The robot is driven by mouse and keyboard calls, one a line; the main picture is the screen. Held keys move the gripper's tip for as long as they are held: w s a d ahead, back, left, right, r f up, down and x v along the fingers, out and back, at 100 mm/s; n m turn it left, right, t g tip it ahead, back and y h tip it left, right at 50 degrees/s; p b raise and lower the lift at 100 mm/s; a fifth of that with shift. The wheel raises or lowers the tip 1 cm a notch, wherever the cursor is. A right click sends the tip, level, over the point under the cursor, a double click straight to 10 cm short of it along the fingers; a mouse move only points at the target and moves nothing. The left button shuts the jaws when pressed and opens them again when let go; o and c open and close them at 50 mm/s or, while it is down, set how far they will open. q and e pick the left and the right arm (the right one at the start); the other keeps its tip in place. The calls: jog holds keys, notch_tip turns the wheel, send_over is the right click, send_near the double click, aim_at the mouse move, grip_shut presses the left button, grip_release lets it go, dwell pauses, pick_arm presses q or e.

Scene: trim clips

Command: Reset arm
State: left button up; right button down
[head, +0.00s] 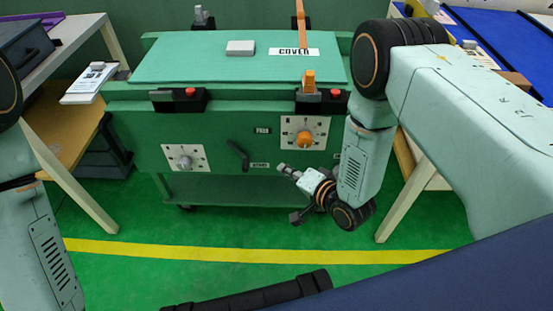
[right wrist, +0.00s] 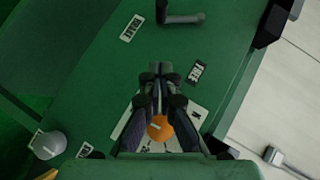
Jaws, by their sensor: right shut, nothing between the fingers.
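My right gripper (head: 284,169) is in front of the green cabinet's front panel, below and left of the orange dial knob (head: 305,137). In the right wrist view its fingers (right wrist: 157,72) are together with nothing between them, and they partly cover the orange knob (right wrist: 160,128) and its white plate. My left gripper is out of view; only part of my left arm shows at the left edge. The green cabinet (head: 130,130) has a dark lever (head: 238,156) on its front, which also shows in the right wrist view (right wrist: 180,16).
A grey knob (head: 185,162) sits on a white plate at the cabinet's left. On top lie a green cover (head: 190,65) and a grey block (head: 240,47); an orange clip (head: 308,82) stands at its front edge. Tables flank the cabinet.

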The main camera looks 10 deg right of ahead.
jog(key=s+d+f+n+g+h+p, duration=0.1)
jog(key=s+d+f+n+g+h, duration=0.2)
jog(key=s, duration=0.6)
jog(key=s+d+f+n+g+h, duration=0.1)
jog(key=s+d+f+n+g, duration=0.25)
jog(key=s, duration=0.65)
jog(key=s+r+n+g+h, duration=0.1)
jog(key=s+r+g, duration=0.1)
jog(key=s, duration=0.5)
jog(key=s+r+g+h+p, duration=0.1)
jog(key=s+r+g, duration=0.2)
jog(key=s, duration=0.4)
jog(key=shift+d+n+g, duration=0.3)
jog(key=shift+n+g, duration=0.05)
jog(key=shift+g, duration=0.2)
